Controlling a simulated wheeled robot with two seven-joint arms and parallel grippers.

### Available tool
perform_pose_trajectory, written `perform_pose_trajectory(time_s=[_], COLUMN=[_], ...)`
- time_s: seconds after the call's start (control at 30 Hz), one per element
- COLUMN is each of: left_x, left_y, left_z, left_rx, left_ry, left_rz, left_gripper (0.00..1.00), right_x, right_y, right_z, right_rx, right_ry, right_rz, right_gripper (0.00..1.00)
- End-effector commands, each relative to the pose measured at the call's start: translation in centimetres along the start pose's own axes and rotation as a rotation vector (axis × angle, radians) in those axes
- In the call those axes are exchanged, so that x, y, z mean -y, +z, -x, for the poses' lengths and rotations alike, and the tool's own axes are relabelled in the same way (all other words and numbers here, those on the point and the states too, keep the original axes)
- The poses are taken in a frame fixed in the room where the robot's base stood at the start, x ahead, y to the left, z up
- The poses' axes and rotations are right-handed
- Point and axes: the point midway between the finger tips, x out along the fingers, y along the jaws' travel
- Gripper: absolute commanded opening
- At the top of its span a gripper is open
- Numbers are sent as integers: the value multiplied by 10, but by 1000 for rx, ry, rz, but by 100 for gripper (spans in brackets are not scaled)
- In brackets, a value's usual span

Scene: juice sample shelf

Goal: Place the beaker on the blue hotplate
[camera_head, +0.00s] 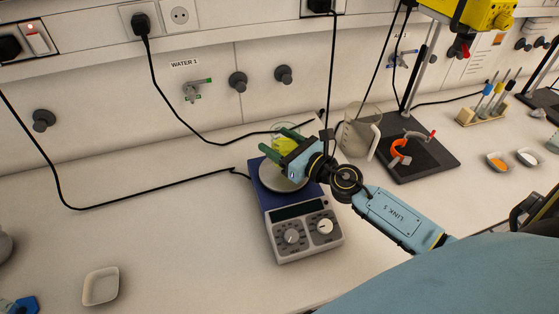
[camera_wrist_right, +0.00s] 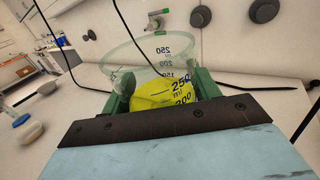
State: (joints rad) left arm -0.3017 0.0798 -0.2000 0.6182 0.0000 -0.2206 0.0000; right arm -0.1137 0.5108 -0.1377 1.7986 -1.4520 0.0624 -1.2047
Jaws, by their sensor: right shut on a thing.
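The clear beaker with yellow liquid (camera_head: 285,144) is between the green fingers of my right gripper (camera_head: 279,145). It is upright or nearly so, at the rear of the hotplate's round plate. Whether its base touches the plate is hidden by the gripper. The blue hotplate (camera_head: 262,192) has a grey front with two knobs. In the right wrist view, the beaker (camera_wrist_right: 150,62) shows its open rim and volume marks, with the right gripper's fingers (camera_wrist_right: 160,98) on both sides. My left gripper is not in view.
A larger jug (camera_head: 356,132) stands right of the hotplate, close to my right wrist. A dark stand base (camera_head: 425,160) with an orange-red clamp is farther right. A white dish (camera_head: 101,286) lies front left; the counter between is clear.

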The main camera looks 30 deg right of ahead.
Motion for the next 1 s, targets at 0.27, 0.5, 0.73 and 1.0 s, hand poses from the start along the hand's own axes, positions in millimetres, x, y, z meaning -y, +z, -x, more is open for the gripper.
perform_pose_trajectory(time_s=[0.27, 0.5, 0.73, 1.0], left_x=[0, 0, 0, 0], left_y=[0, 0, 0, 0], left_z=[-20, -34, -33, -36], left_rx=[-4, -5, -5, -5], left_ry=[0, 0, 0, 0], left_rz=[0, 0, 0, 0], left_gripper=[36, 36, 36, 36], right_x=[0, 0, 0, 0], right_y=[-22, -37, -36, -40], right_z=[0, 0, 0, 0], right_rx=[3, 3, 3, 1], right_ry=[-1, 0, 0, 0], right_rz=[-2, -1, 0, 0], right_gripper=[31, 31, 31, 78])
